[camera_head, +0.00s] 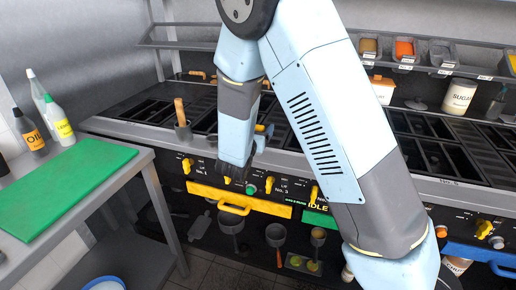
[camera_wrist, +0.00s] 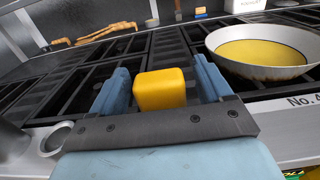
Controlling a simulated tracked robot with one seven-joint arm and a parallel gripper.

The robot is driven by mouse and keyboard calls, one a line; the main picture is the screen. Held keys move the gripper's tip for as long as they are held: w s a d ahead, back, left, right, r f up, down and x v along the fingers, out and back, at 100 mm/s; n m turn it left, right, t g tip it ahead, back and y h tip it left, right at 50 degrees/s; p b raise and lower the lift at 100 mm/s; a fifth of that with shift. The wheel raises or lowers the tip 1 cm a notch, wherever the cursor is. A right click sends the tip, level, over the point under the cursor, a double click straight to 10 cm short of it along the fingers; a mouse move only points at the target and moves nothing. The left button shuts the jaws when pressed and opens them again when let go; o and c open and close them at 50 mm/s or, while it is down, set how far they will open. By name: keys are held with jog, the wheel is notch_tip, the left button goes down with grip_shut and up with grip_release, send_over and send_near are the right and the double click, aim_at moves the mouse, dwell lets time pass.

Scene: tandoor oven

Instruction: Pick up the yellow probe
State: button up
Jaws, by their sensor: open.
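My gripper (camera_wrist: 161,72) is open, with its two blue fingers on either side of a yellow block with rounded edges, which I take to be the yellow probe (camera_wrist: 161,91). In the wrist view the block sits between the fingers, near the dark palm bar, with a narrow gap showing on each side. What supports it is hidden. In the head view my gripper (camera_head: 264,133) is small at the front edge of the stove, partly behind my wrist, and the block cannot be made out clearly there.
A white pan with yellow contents (camera_wrist: 262,51) stands on the grates right of my gripper. A metal cup (camera_wrist: 55,139) is at the left. A green board (camera_head: 62,187) and bottles (camera_head: 58,118) are on the left table. A shelf with containers (camera_head: 404,48) runs behind.

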jog(key=shift+w+d, duration=0.15)
jog(key=shift+w, duration=0.35)
jog(key=shift+c, duration=0.2)
grip_shut()
jog(key=shift+r, duration=0.1)
